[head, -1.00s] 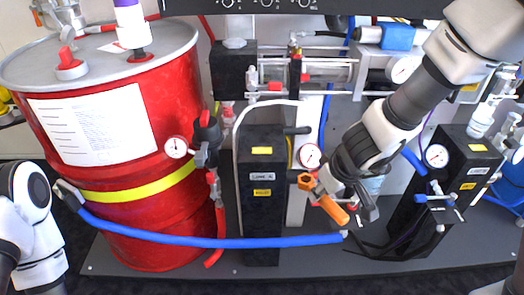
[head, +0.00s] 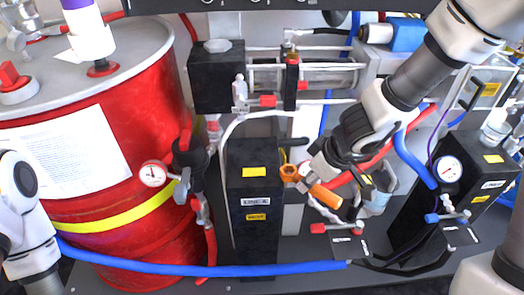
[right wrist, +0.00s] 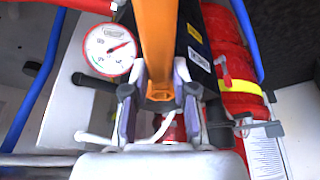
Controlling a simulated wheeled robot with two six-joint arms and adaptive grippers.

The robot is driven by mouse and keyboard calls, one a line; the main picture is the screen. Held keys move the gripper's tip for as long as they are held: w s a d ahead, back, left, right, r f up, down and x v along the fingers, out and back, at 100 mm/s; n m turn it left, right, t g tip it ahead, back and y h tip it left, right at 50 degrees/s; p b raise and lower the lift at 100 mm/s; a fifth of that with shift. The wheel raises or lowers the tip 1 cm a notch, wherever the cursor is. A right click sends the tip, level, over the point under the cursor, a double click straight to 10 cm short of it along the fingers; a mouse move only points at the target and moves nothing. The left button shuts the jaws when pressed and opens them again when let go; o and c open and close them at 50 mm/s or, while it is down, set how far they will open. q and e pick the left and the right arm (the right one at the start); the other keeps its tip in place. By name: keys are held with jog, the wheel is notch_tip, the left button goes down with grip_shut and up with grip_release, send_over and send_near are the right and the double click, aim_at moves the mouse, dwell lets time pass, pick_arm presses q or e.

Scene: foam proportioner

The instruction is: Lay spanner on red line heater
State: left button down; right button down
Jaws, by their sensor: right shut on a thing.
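The orange spanner (head: 325,196) is held by my right gripper (head: 312,178), its ring head just right of the near black heater box in the head view. In the right wrist view, the spanner (right wrist: 156,45) runs up from between the two fingers (right wrist: 158,100), which are shut on it. The near black heater box (head: 255,205), beside the red drum, has yellow and white labels and a bare top. It also shows behind the fingers in the right wrist view (right wrist: 196,45). I cannot read which line its label names. My left gripper is out of view.
The red drum (head: 165,225) stands left of the box. A blue hose (head: 210,270) crosses in front. A second black heater box (head: 425,205) stands at right. A gauge (right wrist: 108,50) sits close to the spanner in the right wrist view. Pump cylinders (head: 325,75) are behind.

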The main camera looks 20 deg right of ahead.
jog(key=p, duration=0.6)
send_near(261, 160)
jog(key=f, duration=0.1)
jog(key=s+f, duration=0.1)
jog(key=f, duration=0.2)
jog(key=shift+s+d+f, duration=0.2)
jog(key=shift+d+f, duration=0.1)
jog(key=shift+f, duration=0.1)
jog(key=w+p, duration=0.1)
jog(key=w+a+p, duration=0.1)
jog(key=p, duration=0.1)
jog(key=w+a+p, duration=0.1)
jog(key=p, duration=0.1)
jog(key=shift+w+r, duration=0.25)
jog(key=shift+w, duration=0.1)
jog(key=shift+f+b, duration=0.4)
jog(key=shift+f, duration=0.35)
jog(key=shift+f+b, duration=0.15)
jog(key=shift+b, duration=0.15)
jog(key=c, duration=0.9)
grip_release()
jog(key=shift+s, duration=0.1)
